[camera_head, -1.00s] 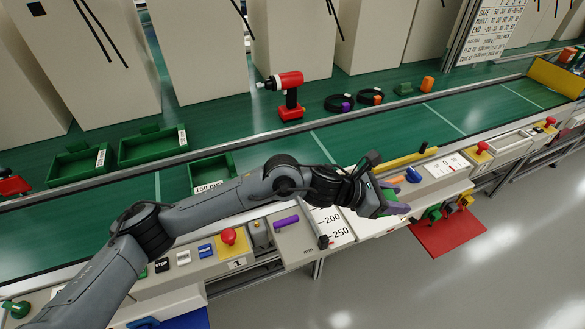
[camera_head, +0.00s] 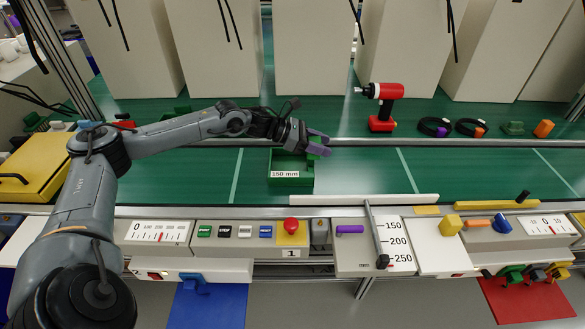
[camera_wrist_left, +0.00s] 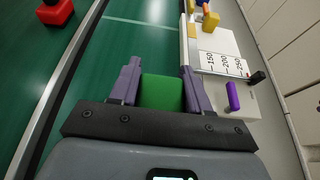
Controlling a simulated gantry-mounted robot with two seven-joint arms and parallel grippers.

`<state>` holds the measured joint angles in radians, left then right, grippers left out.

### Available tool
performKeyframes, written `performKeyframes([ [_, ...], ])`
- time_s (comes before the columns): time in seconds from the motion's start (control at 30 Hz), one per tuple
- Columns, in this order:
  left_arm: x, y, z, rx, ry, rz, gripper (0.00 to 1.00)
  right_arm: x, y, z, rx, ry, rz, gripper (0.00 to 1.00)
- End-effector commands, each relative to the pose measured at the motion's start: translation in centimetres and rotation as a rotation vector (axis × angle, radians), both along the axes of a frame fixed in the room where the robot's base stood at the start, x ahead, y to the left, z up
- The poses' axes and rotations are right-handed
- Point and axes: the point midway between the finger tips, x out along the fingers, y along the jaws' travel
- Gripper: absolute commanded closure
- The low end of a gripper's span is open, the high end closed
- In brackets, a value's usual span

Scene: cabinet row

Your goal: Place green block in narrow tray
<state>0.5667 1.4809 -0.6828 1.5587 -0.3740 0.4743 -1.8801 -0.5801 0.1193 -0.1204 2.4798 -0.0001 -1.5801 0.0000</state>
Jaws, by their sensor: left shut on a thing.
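My left gripper (camera_head: 321,143) has purple fingers and is shut on the green block (camera_head: 316,151). In the left wrist view the green block (camera_wrist_left: 161,92) sits between the two purple fingers (camera_wrist_left: 163,88). A small green tray labelled 150 mm (camera_head: 291,174) lies on the green belt. In the head view, the gripper and block are above the tray's back right corner. The wrist and gripper hide part of the tray's back side. The tray is not seen in the left wrist view. My right gripper is not in view.
A red drill (camera_head: 381,105) stands behind the belt, right of the gripper. A metal rail (camera_head: 440,141) runs behind the belt. A control panel with a red button (camera_head: 291,226) and a lever (camera_head: 376,235) lines the front. The belt right of the tray is clear.

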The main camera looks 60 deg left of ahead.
Motion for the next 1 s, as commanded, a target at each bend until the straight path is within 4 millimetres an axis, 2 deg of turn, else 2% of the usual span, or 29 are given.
performKeyframes([
  [0.27,-1.3,3.1,-2.4,0.000,0.001,0.014,0.87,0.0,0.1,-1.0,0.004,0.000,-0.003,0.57],
  [0.5,-2.9,7.7,-5.4,0.000,0.001,0.015,0.87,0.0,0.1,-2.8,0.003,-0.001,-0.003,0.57],
  [0.7,-3.8,10.6,-7.2,-0.001,0.000,0.013,0.87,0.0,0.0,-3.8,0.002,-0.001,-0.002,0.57],
  [0.83,-4.2,11.6,-7.7,-0.001,-0.002,0.012,0.87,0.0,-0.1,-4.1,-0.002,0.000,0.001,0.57],
  [1.0,-4.3,11.9,-8.1,-0.002,-0.001,0.010,0.87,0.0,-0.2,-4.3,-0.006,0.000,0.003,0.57],
])
